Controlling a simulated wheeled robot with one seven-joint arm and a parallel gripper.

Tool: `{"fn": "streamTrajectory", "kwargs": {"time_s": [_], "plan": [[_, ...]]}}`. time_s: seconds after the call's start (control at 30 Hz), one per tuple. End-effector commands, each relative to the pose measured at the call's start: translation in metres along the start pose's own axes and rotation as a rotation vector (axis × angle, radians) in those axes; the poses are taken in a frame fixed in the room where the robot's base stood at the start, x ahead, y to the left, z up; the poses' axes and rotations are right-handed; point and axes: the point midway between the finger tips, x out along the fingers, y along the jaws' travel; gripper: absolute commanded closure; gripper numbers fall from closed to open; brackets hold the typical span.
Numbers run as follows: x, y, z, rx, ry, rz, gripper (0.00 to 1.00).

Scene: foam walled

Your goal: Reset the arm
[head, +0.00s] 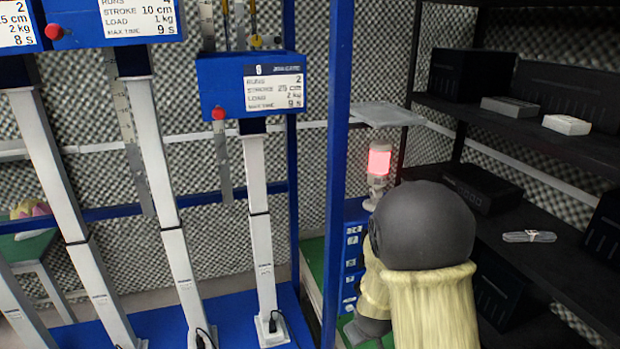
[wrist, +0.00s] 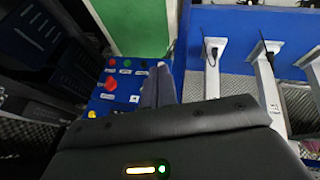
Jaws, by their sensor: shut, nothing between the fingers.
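My gripper (wrist: 159,85) shows in the wrist view as grey-blue fingers beyond its dark padded body with a green light. The fingers are together, with nothing seen between them. They point over a blue panel beside a red mushroom button (wrist: 111,83) and several small coloured buttons; I cannot tell whether they touch it. In the head view my arm (head: 424,225), with a dark round joint and a beige cover, stands at the lower right.
A blue post (head: 338,150) stands close left of my arm. A dark shelf rack (head: 520,120) with boxes stands close right. A lit red lamp (head: 379,162) stands behind the arm. White columns (head: 262,250) with blue display boxes fill the left side.

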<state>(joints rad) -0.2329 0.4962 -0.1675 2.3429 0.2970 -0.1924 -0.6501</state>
Motion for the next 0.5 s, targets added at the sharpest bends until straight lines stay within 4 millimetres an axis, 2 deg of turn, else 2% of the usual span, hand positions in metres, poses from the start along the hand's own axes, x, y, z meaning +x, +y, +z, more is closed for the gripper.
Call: {"fn": "streamTrajectory", "kwargs": {"time_s": [0.03, 0.3, 0.4, 0.5], "plan": [[-0.022, 0.002, 0.003, 0.051, -0.007, -0.029, 1.00], [-0.115, -0.005, 0.043, 0.299, -0.124, -0.145, 1.00], [-0.145, -0.007, 0.062, 0.374, -0.177, -0.155, 1.00], [-0.165, -0.009, 0.078, 0.428, -0.220, -0.151, 1.00]]}}
